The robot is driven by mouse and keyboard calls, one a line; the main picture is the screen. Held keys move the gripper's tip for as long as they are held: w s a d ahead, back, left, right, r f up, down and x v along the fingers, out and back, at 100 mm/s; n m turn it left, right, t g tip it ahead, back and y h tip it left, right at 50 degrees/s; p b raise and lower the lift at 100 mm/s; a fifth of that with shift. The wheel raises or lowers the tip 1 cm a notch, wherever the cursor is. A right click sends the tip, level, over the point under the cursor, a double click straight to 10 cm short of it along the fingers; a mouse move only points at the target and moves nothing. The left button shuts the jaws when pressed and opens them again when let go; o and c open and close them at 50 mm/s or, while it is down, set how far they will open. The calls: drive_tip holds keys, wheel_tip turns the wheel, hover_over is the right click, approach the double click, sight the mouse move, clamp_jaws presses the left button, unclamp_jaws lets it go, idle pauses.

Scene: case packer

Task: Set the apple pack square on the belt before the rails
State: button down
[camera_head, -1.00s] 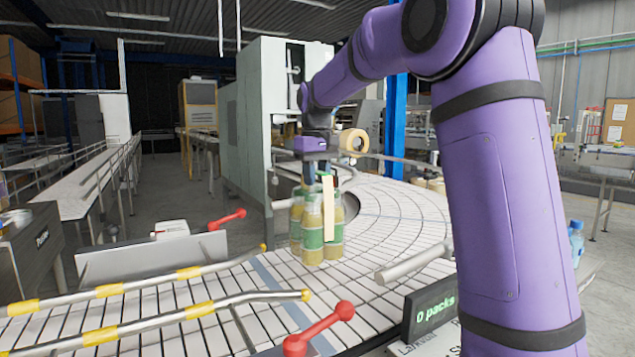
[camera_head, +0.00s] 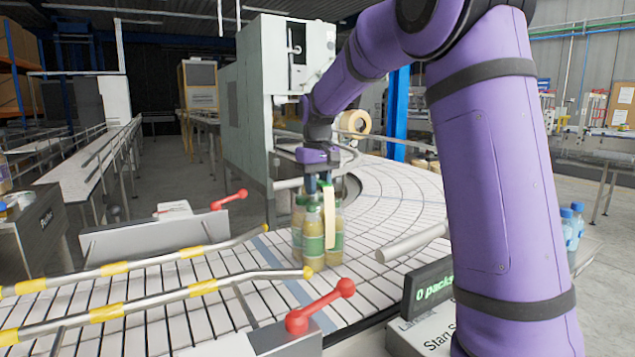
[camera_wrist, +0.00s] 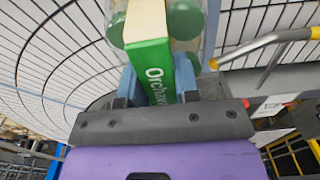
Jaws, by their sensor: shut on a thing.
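The apple pack (camera_head: 314,240) is a cluster of several bottles with pale brown juice, green labels and green caps. In the head view it stands upright on, or just over, the white slatted belt (camera_head: 390,205); I cannot tell if its base touches. My gripper (camera_head: 318,183) is above the pack and shut on its top. In the wrist view my gripper (camera_wrist: 160,85) has its blue fingers on both sides of a green and cream carrier strip (camera_wrist: 152,60) with white lettering. The guide rails (camera_head: 200,287) with yellow bands lie to the left of the pack, near its front.
Red-knobbed clamp levers (camera_head: 320,305) stand beside the rails. A grey roller bar (camera_head: 412,242) and a "0 packs" display (camera_head: 432,285) are to the right of the pack. A grey machine cabinet (camera_head: 262,100) stands behind. The curved belt behind the pack is clear.

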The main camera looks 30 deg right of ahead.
drive_tip(key=c, duration=0.8)
unclamp_jaws()
drive_tip(key=shift+f, duration=0.1)
drive_tip(key=shift+c, duration=0.2)
wheel_tip(320, 180, up, 11)
drive_tip(key=s+a+r+t, duration=0.1)
drive_tip(key=s+a+r, duration=0.15)
drive_tip(key=s, duration=0.75)
drive_tip(key=s+a+f+t, duration=0.2)
drive_tip(key=s+f, duration=0.4)
drive_tip(key=s, duration=0.5)
drive_tip(key=s+a+f+t, duration=0.2)
drive_tip(key=s+a+f, duration=0.2)
drive_tip(key=s, duration=0.8)
wheel_tip(320, 180, down, 2)
drive_tip(key=shift+s+f, duration=0.15)
drive_tip(key=shift+s, duration=0.1)
